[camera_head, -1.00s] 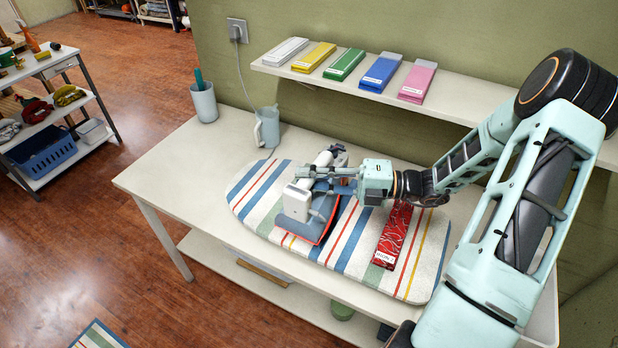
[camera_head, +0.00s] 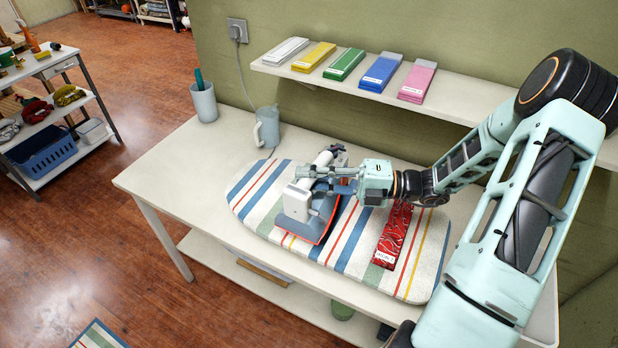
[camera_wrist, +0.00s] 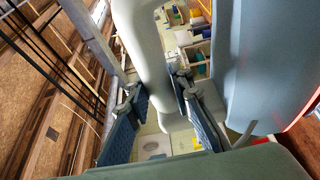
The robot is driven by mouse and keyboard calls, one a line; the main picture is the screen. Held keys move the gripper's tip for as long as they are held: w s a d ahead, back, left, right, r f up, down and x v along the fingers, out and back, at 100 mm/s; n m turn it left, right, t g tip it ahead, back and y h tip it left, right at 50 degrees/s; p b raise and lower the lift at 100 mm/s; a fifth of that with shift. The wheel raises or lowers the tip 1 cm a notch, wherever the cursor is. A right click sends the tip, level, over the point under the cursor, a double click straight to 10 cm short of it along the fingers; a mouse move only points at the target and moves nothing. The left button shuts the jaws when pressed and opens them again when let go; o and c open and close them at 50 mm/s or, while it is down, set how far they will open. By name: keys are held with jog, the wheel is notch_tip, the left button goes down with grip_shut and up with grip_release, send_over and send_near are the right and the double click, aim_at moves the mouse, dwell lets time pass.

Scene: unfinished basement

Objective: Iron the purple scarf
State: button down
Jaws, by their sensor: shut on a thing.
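A white and blue-grey iron (camera_head: 308,210) with a red-edged base stands on the left part of a striped ironing pad (camera_head: 262,212). My gripper (camera_head: 312,178) is shut on the iron's handle. In the wrist view the pale handle (camera_wrist: 152,65) runs between my fingers (camera_wrist: 162,112), and the iron's blue-grey body (camera_wrist: 262,70) fills the right side. A folded red patterned cloth (camera_head: 393,235) with a white label lies on the pad, right of the iron and apart from it. My arm hides part of the pad behind it. I see no purple scarf.
A shelf (camera_head: 440,107) above the table holds several folded cloths in white, yellow, green, blue and pink. The table's left end (camera_head: 160,170) is clear.

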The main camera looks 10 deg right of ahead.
aim_at(330, 158)
jog(key=shift+w+d+r, duration=0.1)
jog(key=shift+w+d, duration=0.5)
jog(key=shift+w, duration=0.2)
dwell(0.5)
jog(key=shift+s+a+p, duration=0.55)
jog(key=shift+s+p, duration=0.1)
jog(key=shift+s, duration=0.1)
jog(key=shift+s+a+p, duration=0.55)
jog(key=shift+s+p, duration=0.1)
jog(key=shift+s, duration=0.05)
dwell(0.7)
jog(key=shift+w+d, duration=0.5)
jog(key=shift+w, duration=0.15)
dwell(0.8)
jog(key=shift+p, duration=0.3)
notch_tip(330, 158, up, 3)
jog(key=p, duration=0.2)
jog(key=shift+p, duration=0.3)
jog(key=shift+r, duration=3.05)
jog(key=w+d+f+m+t+h, duration=0.1)
jog(key=f+t, duration=0.1)
jog(key=w+d+f+m+t+h, duration=0.1)
jog(key=d+f+t, duration=0.1)
jog(key=w+d+f+m+t, duration=0.1)
jog(key=d+f+m+t, duration=0.1)
jog(key=f, duration=0.1)
jog(key=shift+w+d+f+h, duration=0.1)
jog(key=shift+w+h, duration=0.2)
jog(key=shift+h, duration=0.1)
